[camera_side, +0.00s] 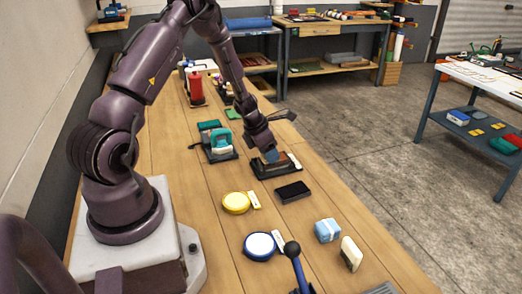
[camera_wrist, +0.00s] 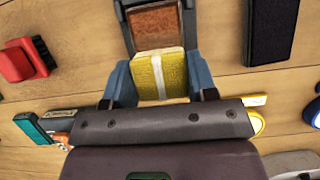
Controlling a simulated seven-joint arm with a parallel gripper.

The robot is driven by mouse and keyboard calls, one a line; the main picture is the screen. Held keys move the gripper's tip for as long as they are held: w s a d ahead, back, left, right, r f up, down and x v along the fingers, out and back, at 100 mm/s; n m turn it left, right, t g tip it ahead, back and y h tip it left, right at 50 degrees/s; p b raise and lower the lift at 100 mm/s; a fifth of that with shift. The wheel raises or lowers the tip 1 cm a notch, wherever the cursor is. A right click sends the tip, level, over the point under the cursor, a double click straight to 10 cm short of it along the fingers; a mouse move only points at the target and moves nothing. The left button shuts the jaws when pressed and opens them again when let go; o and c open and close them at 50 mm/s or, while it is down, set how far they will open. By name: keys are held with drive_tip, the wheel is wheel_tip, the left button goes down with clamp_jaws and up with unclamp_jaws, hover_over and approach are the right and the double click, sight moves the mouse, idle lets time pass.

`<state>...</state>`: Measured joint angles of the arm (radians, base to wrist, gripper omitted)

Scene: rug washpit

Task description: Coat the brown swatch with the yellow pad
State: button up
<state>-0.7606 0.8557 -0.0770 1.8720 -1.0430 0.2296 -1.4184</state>
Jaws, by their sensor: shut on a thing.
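The yellow pad (camera_wrist: 158,72) is held between the two blue fingers of my gripper (camera_wrist: 160,82) in the wrist view. The brown swatch (camera_wrist: 155,27) lies in a dark frame (camera_wrist: 129,36) just beyond the pad; its visible part is mottled brown with no yellow on it. The pad covers the near end of the frame, and I cannot tell whether it touches the swatch. In the side view my gripper (camera_side: 271,156) is low over the dark frame (camera_side: 277,171), and the pad is mostly hidden there.
A black block (camera_side: 292,192) lies near the frame. A teal-handled tool (camera_side: 218,147) stands left of the frame. A red bottle (camera_side: 196,88) is farther back.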

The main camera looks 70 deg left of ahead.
sight(261, 159)
drive_tip(key=shift+w, duration=3.05)
drive_tip(key=shift+s, duration=4.75)
wheel_tip(261, 159, up, 8)
